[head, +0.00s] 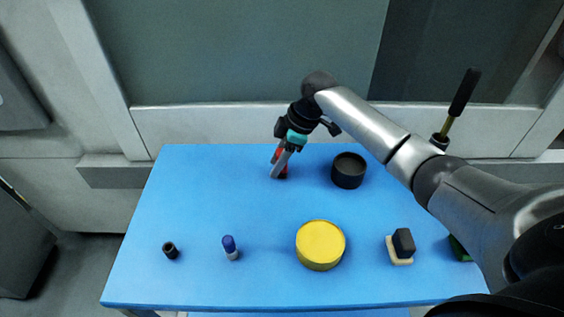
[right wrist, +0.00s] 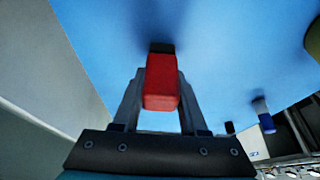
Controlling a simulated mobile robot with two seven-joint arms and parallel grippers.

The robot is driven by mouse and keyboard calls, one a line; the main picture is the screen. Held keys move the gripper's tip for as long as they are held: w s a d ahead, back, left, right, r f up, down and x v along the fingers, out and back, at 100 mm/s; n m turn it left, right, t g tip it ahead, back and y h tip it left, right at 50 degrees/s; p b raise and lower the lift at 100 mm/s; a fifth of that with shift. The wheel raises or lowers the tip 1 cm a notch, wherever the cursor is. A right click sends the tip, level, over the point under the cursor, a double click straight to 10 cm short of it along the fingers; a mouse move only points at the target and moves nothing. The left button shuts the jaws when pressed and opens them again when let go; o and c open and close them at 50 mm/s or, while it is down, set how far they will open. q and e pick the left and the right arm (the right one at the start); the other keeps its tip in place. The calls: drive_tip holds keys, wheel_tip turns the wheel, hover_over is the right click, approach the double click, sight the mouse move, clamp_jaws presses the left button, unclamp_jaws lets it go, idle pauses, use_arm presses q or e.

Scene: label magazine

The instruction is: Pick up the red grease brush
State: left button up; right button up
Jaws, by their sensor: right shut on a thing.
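The red grease brush (head: 279,153) is at the back middle of the blue table, partly hidden by my right gripper (head: 279,168). In the right wrist view the brush (right wrist: 161,82) shows as a red block with a dark end pointing toward the table. My right gripper (right wrist: 159,98) is shut on it, one finger on each side. I cannot tell whether the dark end touches the table. My left gripper is not in view.
On the blue table (head: 200,200), a black round pot (head: 349,171) stands right of the gripper. Nearer the front are a small black cylinder (head: 170,250), a blue-capped bottle (head: 231,248), a yellow-topped tin (head: 320,245) and a black-and-cream block (head: 402,246). The left-middle surface is clear.

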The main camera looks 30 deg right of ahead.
clamp_jaws()
wheel_tip(320, 180, up, 20)
drive_tip(key=p, duration=0.4)
